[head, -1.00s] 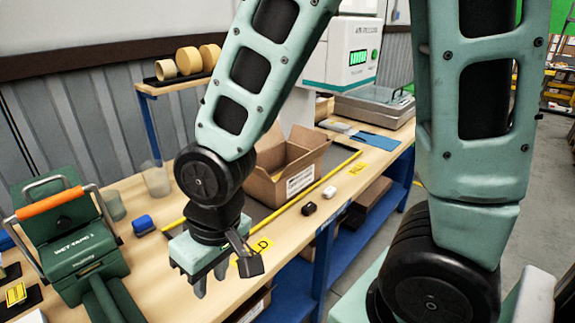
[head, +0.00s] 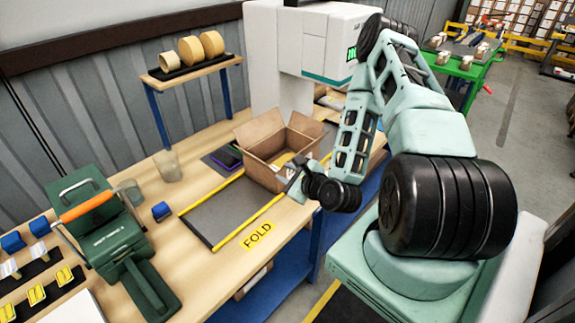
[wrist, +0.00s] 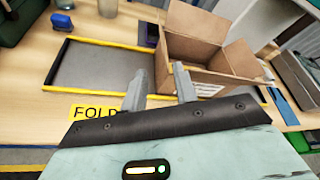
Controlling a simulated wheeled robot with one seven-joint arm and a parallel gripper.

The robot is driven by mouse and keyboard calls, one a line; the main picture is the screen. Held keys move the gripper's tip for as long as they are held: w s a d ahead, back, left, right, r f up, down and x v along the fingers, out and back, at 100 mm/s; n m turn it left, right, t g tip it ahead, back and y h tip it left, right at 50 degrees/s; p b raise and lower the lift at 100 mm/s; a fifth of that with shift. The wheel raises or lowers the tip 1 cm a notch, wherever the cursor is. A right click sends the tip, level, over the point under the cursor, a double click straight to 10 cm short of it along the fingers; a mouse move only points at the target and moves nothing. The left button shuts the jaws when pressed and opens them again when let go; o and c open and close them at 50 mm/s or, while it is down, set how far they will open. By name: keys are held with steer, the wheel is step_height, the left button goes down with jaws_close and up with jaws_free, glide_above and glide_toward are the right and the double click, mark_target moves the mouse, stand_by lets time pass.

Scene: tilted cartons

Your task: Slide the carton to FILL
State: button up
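The open brown carton (head: 262,173) stands upright with its flaps up, on the right part of a grey lane edged with yellow strips. It also shows in the wrist view (wrist: 195,52), just beyond the right finger. The FOLD label (head: 257,235) lies on the table by the lane's near-left end. No FILL label is visible now; my arm covers part of the table to the right. Whether the right finger touches the carton cannot be told.
The grey lane (head: 215,212) is bare left of the carton. A green tape machine (head: 120,240), a blue block (head: 161,211) and a clear cup (head: 167,166) stand to the left. A white machine (head: 310,45) stands behind. A dark purple-edged item (head: 226,158) lies behind the lane.

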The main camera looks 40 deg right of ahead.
steer(key=shift+d+f, duration=0.1)
stand_by(0.3)
steer(key=b, duration=1.7)
glide_toward(262, 162)
steer(key=a+f+x, duration=0.1)
steer(key=x, duration=0.6)
steer(key=b+x, duration=0.1)
steer(key=x, duration=0.1)
steer(key=d+r+x, duration=0.1)
steer(key=x, duration=0.2)
steer(key=shift+w+d+f+b, duration=0.1)
steer(key=shift+w+b, duration=0.25)
steer(key=shift+w, duration=0.1)
jaws_close()
